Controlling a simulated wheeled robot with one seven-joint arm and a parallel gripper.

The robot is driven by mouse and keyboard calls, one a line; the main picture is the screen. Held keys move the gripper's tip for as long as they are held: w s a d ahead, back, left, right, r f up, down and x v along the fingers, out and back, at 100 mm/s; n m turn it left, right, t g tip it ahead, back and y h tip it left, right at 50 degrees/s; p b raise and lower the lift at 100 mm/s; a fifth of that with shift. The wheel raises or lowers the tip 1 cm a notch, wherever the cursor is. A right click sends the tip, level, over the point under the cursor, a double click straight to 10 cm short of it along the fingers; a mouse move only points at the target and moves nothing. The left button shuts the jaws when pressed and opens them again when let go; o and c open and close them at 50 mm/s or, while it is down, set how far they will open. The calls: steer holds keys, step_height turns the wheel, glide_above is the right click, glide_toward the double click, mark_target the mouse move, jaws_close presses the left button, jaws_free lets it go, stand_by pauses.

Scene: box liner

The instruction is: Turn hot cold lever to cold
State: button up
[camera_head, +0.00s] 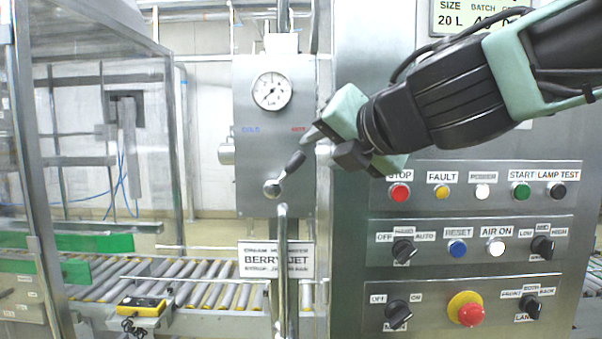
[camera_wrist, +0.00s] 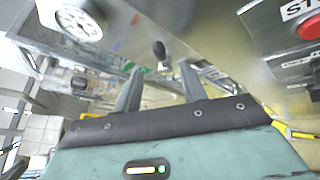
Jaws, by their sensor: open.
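The hot cold lever (camera_head: 291,166) sits on a grey panel (camera_head: 260,110) in the head view. Its silver round pivot is at the lower left and its black handle tilts up and right, toward the red HOT label (camera_head: 298,130). The blue COLD label (camera_head: 250,130) is on the left. My gripper (camera_head: 322,146) is at the right of the lever, pointing left and down, its fingers close to the handle tip. In the wrist view my gripper (camera_wrist: 160,78) is open, with the dark lever tip (camera_wrist: 159,50) showing ahead between the fingers. I cannot tell whether they touch.
A round gauge (camera_head: 272,91) is above the lever. A vertical metal pipe (camera_head: 281,260) runs below it. A steel control cabinet (camera_head: 350,230) with several buttons and knobs stands at the right, below my arm. A roller conveyor (camera_head: 210,290) and clear-walled enclosure (camera_head: 110,150) are at the left.

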mark_target(300, 159)
steer(key=b+x, duration=0.1)
steer(key=x, duration=0.7)
jaws_close()
